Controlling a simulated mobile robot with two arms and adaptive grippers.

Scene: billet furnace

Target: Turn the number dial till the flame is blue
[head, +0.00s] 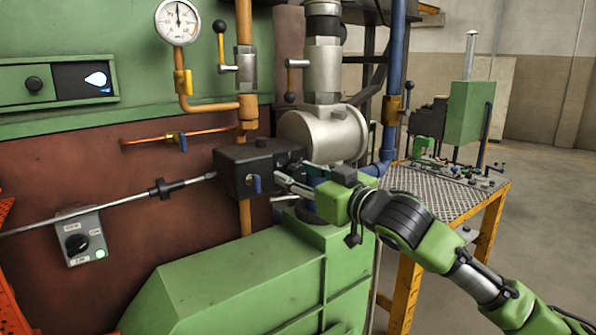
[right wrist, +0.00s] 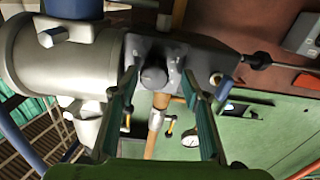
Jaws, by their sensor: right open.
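A dark box (head: 248,168) sits on the pipework at the middle of the head view. In the right wrist view, a round grey knob (right wrist: 153,79) stands on its face; I cannot read numbers on it. My right gripper (head: 296,172) is at the box's right side. Its fingers (right wrist: 159,74) are open, one on each side of the knob; contact is not clear. The flame (head: 97,79) shows pale white-blue in a dark window at the upper left, with a blue glow below. My left gripper is not in view.
A grey switch box (head: 78,237) with a black knob and lit green lamp is at lower left. A thin rod (head: 120,205) runs to the dark box. A pressure gauge (head: 178,20) is above. A mesh-topped table (head: 440,190) stands at right; open floor lies beyond.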

